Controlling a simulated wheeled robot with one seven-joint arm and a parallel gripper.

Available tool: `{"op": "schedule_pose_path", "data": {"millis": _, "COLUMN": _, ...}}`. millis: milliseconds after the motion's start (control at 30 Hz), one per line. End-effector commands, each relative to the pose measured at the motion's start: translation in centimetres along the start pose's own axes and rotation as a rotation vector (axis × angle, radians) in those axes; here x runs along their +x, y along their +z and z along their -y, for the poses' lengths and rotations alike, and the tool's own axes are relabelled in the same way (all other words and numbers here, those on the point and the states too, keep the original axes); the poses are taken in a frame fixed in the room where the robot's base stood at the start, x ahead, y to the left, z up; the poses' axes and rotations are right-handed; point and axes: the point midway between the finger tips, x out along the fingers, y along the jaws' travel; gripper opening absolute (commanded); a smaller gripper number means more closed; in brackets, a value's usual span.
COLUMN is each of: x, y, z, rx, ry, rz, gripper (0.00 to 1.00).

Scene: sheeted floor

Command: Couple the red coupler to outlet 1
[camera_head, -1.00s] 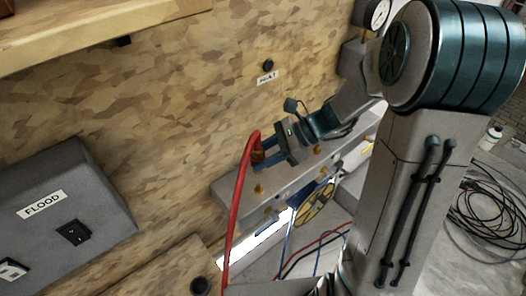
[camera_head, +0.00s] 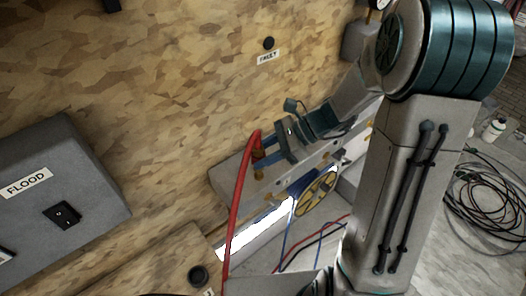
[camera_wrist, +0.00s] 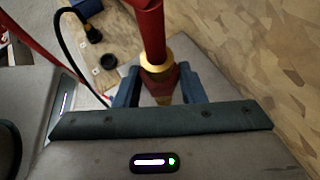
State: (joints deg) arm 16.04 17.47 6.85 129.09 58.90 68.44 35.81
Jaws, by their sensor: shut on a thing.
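My gripper (camera_head: 262,157) is shut on the red coupler (camera_head: 256,150) at the end of the red hose (camera_head: 240,200). In the wrist view the coupler (camera_wrist: 162,78) has a brass collar and stands between my gripper's two blue fingers (camera_wrist: 158,92). The coupler is over the left part of the grey manifold (camera_head: 228,183), close above or at a brass outlet (camera_head: 259,173). I cannot tell whether they touch. Other brass outlets along the manifold are partly hidden by my gripper and arm. No outlet number is readable.
A wooden wall stands behind the manifold. A grey box labelled FLOOD (camera_head: 75,200) with a switch is at left. A yellow wheel (camera_head: 318,193) and thin red, blue and black lines are below the manifold. Coiled cables (camera_head: 488,205) and a white bottle (camera_head: 494,129) lie at right.

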Motion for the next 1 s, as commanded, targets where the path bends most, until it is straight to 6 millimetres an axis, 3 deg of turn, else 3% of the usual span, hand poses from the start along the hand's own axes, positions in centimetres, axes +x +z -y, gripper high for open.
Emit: {"op": "schedule_pose_path", "data": {"millis": 1000, "x": 0.34, "y": -0.61, "z": 0.00, "rx": 0.000, "ry": 0.000, "rz": 0.000, "gripper": 0.09}}
